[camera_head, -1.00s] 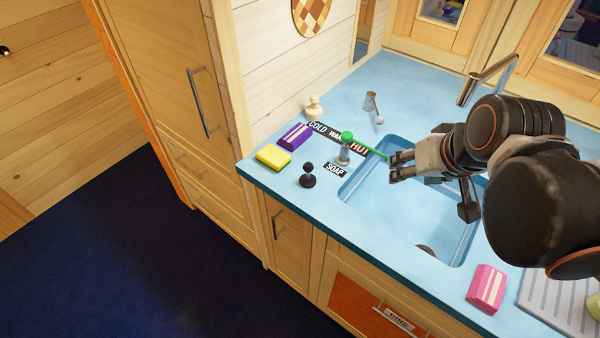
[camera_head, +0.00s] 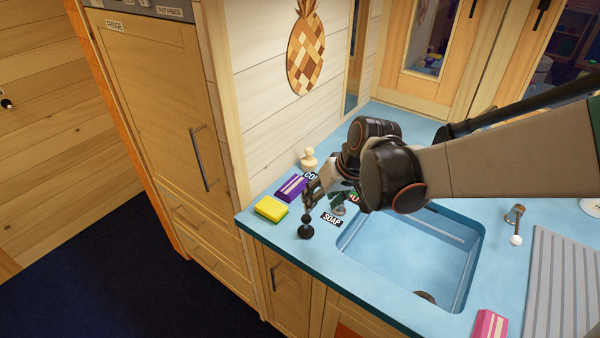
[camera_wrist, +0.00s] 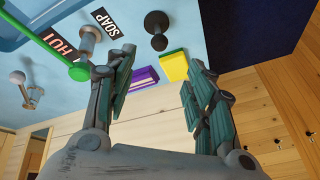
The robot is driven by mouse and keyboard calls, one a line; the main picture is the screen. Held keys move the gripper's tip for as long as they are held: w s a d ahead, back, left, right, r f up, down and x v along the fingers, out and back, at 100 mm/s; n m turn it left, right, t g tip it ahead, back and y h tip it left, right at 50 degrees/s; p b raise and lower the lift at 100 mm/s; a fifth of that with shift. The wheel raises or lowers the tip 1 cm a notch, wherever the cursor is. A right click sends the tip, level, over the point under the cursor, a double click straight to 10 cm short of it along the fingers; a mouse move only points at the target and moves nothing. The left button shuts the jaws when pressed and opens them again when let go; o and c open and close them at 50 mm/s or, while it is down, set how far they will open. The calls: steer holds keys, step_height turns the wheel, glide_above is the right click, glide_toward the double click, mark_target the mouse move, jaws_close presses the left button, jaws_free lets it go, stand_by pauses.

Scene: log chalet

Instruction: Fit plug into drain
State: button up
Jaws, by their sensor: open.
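A black plug (camera_head: 305,229) with a round knob stands on the blue counter, left of the sink. It also shows in the wrist view (camera_wrist: 157,28), beyond my fingertips. My gripper (camera_head: 312,190) is open and empty above the counter, just behind the plug and apart from it. In the wrist view, my gripper (camera_wrist: 160,75) has its two fingers spread, with the plug ahead of the gap between them. The dark drain (camera_head: 426,297) is in the floor of the blue sink (camera_head: 405,262), near its front edge, and is partly hidden by the sink wall.
A yellow sponge (camera_head: 271,208), a purple-and-white block (camera_head: 291,187) and a cream knobbed piece (camera_head: 309,159) stand near the plug. A pink block (camera_head: 490,324) lies right of the sink.

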mark_target(308, 217)
steer(key=b+x, duration=0.2)
steer(key=x, duration=0.5)
steer(key=shift+w+f, duration=0.15)
steer(key=shift+f, duration=0.1)
steer(key=shift+s+b+x, duration=0.1)
steer(key=shift+b+x, duration=0.5)
steer(key=shift+x, duration=0.75)
steer(key=shift+s+b+x, duration=0.15)
steer(key=shift+b+x, duration=0.4)
steer(key=shift+x, duration=0.75)
steer(key=shift+c, duration=0.6)
jaws_close()
